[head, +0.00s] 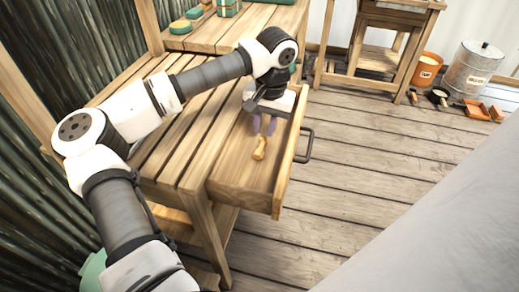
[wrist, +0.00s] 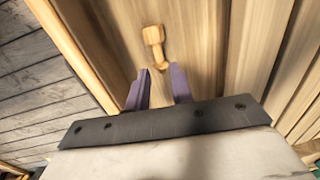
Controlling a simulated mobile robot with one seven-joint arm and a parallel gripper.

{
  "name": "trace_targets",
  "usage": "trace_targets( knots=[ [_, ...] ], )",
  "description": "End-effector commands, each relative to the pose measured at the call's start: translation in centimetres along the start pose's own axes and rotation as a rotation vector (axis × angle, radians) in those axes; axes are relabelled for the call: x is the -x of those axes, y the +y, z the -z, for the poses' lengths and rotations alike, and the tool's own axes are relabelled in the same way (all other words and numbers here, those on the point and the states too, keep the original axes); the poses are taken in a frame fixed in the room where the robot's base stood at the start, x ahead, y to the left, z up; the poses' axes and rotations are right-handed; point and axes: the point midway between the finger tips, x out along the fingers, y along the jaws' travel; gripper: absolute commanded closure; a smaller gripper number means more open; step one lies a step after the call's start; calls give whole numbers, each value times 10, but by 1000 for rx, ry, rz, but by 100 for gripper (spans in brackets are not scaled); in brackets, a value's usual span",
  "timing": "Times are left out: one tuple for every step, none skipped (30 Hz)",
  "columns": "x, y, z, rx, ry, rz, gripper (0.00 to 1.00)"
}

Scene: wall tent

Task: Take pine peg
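The pine peg (head: 260,148) is a small light-wood piece with a thicker head and narrower shaft. It lies in the open wooden drawer (head: 240,188) of the workbench. It also shows in the wrist view (wrist: 154,42), beyond my fingertips. My gripper (head: 264,125) is over the drawer, pointing down, on the far side of the peg. Its two purple fingers are apart, also in the wrist view (wrist: 159,85), with only wood surface visible between them. The peg is not between the fingers. Their exact height above the drawer floor is unclear.
The drawer's front has a dark handle (head: 305,145). The slatted workbench (head: 185,128) is left of the drawer. Green items (head: 180,27) sit on a table behind. An orange bucket (head: 427,68) and metal bin (head: 470,68) stand back right. The plank floor (head: 355,150) right of the drawer is clear.

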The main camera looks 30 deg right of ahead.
Motion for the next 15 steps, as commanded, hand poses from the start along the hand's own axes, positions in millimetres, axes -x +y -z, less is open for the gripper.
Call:
trace_targets(
  knots=[
    [-3, 0, 0, 0, -1, -1, 77],
    [-4, 0, 0, 0, -1, -2, 77],
    [-7, 0, -1, 0, -1, -2, 77],
    [-9, 0, -1, 0, -1, -2, 77],
    [-12, 0, -1, 0, -1, -2, 77],
    [-18, 1, -2, 0, -2, -3, 77],
    [-23, 2, -3, 0, -3, -4, 77],
    [-27, 2, -4, 0, -3, -4, 77],
    [-34, 3, -5, -1, -2, -5, 77],
    [-38, 3, -6, -1, -2, -5, 77],
    [-42, 3, -5, 0, -1, -4, 77],
    [-47, 3, -5, 0, -1, -4, 77],
    [-50, 3, -5, 0, -1, -4, 77],
    [-53, 3, -5, 0, -1, -3, 77],
    [-55, 3, -5, 0, 0, -2, 77]
  ],
)
